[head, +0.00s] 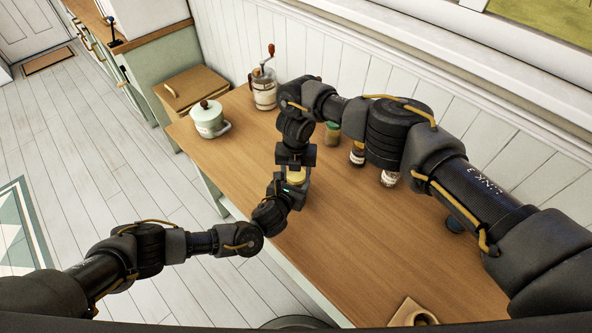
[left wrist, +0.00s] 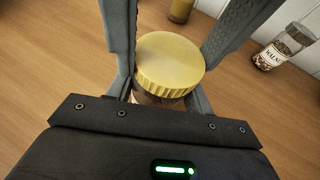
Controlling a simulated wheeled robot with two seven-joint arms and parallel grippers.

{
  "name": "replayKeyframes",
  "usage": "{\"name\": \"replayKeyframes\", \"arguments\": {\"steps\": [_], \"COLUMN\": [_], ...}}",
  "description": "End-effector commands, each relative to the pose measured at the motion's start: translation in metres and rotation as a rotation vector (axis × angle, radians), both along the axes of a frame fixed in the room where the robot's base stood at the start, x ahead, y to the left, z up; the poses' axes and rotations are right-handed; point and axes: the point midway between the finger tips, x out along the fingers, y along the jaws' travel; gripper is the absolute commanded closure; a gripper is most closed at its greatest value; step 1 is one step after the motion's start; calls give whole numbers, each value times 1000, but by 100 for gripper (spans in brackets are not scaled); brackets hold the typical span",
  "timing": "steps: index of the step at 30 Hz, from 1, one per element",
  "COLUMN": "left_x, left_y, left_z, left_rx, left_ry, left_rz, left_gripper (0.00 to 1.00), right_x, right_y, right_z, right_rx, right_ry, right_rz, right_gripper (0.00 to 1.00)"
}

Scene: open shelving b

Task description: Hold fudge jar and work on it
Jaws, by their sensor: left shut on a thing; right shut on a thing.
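The fudge jar (head: 297,176) has a yellow lid and stands upright over the wooden tabletop, mostly covered by my grippers in the head view. In the left wrist view its ribbed yellow lid (left wrist: 168,62) is plain, with a brown body below. My left gripper (head: 295,188) is shut on the jar from the near side, at the body below the lid. My right gripper (head: 296,168) comes down from behind and is shut at the jar's top; grey fingers flank the lid. I cannot tell whether the jar's base touches the table.
A green-lidded jar (head: 332,134), a dark-topped jar (head: 357,155) and a white-labelled jar (head: 390,178) stand near the wall. A pale pot (head: 209,119) and a red-handled grinder (head: 264,88) stand farther off. A wooden piece (head: 411,314) lies near the front. The tabletop (head: 345,240) between is bare.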

Motion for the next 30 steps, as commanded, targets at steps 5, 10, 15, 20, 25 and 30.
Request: {"name": "replayKeyframes", "arguments": {"steps": [5,10,15,20,25,30], "left_x": [2,2,3,3,3,4], "left_y": [-1,-1,-1,-1,-1,-1], "left_z": [3,4,4,5,5,5], "left_rx": [-10,-11,-11,-11,-12,-11], "left_ry": [-6,-6,-7,-7,-8,-8], "left_rz": [2,2,2,2,2,4], "left_gripper": [100,100,100,100,100,100], "right_x": [-4,-4,-4,-4,-4,-4], "right_y": [1,1,3,3,4,4], "right_z": [-5,-5,-5,-5,-5,-5], "right_rx": [-2,-4,-4,-5,-5,-4], "right_ry": [10,10,10,10,12,12], "right_rz": [-529,-963,-1185,-1218,-1215,-1214], "right_gripper": [72,72,72,72,72,26]}}
